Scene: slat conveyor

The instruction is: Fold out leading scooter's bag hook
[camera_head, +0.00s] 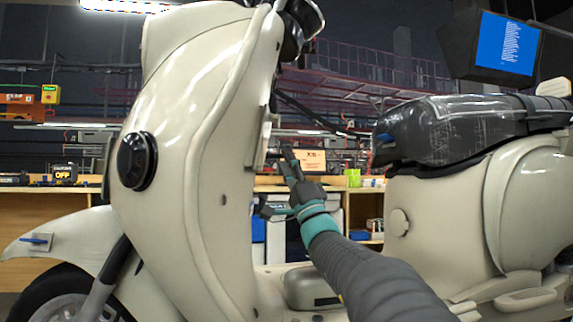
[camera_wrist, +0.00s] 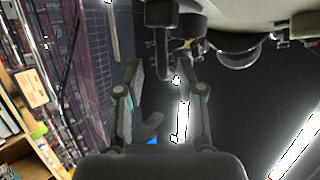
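The cream scooter (camera_head: 190,150) stands side-on in the head view, its front shield left of my gripper. My gripper (camera_head: 274,182) is open, its two dark fingers spread and pointing at the shield's inner side. In the wrist view my gripper (camera_wrist: 162,72) shows a clear gap between its fingers, with nothing held. A pale fitting (camera_head: 262,148) sits on the shield's inner edge, just above and left of the fingers. I cannot tell whether it is the bag hook. Dark scooter parts (camera_wrist: 175,14) and a cream body edge show beyond the fingertips in the wrist view.
The black-wrapped seat (camera_head: 450,125) is to the right of my arm, with a monitor (camera_head: 508,43) above it. The floorboard (camera_head: 310,285) lies below. Wooden shelving (camera_head: 60,220) stands behind. The space between shield and seat is open around my gripper.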

